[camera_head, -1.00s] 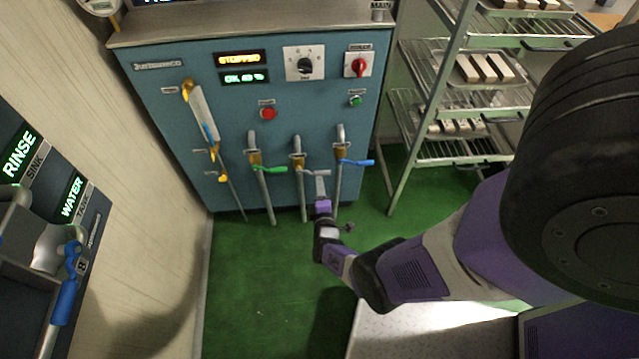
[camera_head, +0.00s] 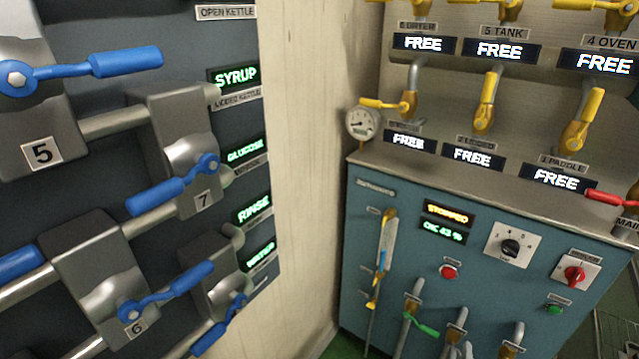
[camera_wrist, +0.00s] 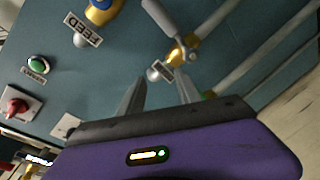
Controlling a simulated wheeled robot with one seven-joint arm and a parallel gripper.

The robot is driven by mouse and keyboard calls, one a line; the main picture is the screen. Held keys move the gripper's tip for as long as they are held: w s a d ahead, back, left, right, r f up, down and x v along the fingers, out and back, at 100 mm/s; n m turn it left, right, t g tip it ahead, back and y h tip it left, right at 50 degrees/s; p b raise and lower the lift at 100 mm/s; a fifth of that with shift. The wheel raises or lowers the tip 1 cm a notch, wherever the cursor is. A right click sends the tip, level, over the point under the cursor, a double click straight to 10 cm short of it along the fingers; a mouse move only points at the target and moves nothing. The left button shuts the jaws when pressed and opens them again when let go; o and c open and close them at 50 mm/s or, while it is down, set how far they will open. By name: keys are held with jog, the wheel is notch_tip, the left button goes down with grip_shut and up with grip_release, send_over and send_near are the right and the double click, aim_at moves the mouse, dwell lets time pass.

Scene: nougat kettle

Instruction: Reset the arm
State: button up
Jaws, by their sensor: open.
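My gripper (camera_wrist: 161,84) shows in the wrist view with its two grey fingers apart and nothing held between them. Beyond the fingertips is a brass valve (camera_wrist: 178,53) with a grey lever (camera_wrist: 160,18) on the blue machine front (camera_wrist: 90,80). I cannot tell whether the fingers touch it. In the head view the blue cabinet (camera_head: 400,290) stands at the lower right, with a green-handled valve (camera_head: 420,325) near its bottom edge. My arm does not show clearly there.
The cabinet carries a red button (camera_head: 449,271), a black dial (camera_head: 510,247) and a red knob (camera_head: 575,274). Yellow-handled valves (camera_head: 486,102) and signs reading FREE line the wall above. Blue-handled valves (camera_head: 172,190) fill the dark panel at left.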

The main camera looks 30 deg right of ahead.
jog(key=s+a+r+t+y, duration=0.2)
jog(key=a+r+t+y, duration=0.2)
jog(key=a+r, duration=0.55)
jog(key=s+a+r+t+y, duration=0.2)
jog(key=a+r+t+y, duration=0.1)
jog(key=a+r, duration=0.6)
jog(key=s+a+r+y+p, duration=0.1)
jog(key=s+a+r+y, duration=0.2)
jog(key=s+a+r, duration=0.4)
jog(key=s+a+r+y+p, duration=0.1)
jog(key=s+a+r+y, duration=0.3)
jog(key=a, duration=1)
jog(key=shift+s+a+r+g, duration=0.15)
jog(key=shift+s+r+g, duration=0.15)
jog(key=shift+s+r, duration=1.75)
